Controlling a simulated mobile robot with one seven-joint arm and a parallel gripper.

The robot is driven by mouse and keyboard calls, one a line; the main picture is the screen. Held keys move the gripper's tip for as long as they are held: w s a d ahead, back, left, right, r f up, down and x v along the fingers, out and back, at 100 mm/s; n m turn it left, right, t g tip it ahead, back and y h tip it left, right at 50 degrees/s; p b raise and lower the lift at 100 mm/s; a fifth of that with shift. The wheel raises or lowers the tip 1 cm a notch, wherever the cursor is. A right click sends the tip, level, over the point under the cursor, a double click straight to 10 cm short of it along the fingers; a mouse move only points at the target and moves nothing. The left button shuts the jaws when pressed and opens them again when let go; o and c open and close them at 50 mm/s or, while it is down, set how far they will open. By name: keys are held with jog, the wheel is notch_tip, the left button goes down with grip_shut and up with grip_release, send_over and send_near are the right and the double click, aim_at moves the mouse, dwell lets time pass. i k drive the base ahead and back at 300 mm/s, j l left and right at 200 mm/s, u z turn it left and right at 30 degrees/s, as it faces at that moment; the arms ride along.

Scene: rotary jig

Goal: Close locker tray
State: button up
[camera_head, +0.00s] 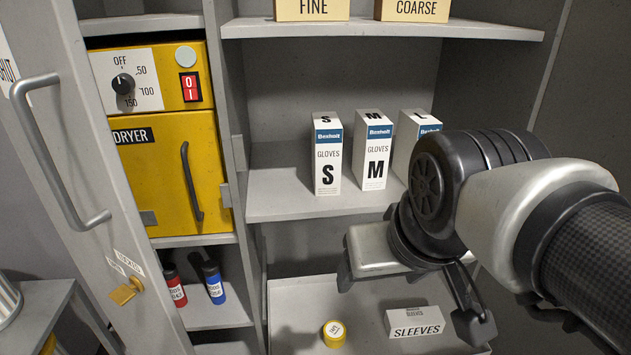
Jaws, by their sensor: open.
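The locker tray (296,305) is a grey pull-out tray at the bottom centre. It extends forward below the shelf, and its front part is cut off by the picture edge. A white box marked SLEEVES (415,321) and a small yellow round item (334,334) with a white label lie in it. My gripper (410,303) is open, with its fingers spread above the right part of the tray. It holds nothing. My arm hides the tray's right rear area. I cannot tell whether a finger touches the tray.
Glove boxes S (327,155), M (373,150) and a partly hidden third stand on the shelf (290,205) above the tray. The open locker door (95,165) stands at left. A yellow dryer (165,165) and red and blue bottles (214,283) fill the left bay.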

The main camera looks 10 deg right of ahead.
aim_at(298, 309)
jog(key=z, duration=0.5)
jog(key=k+j+z, duration=0.25)
jog(key=k, duration=0.2)
jog(key=i+j, duration=0.1)
jog(key=j, duration=0.1)
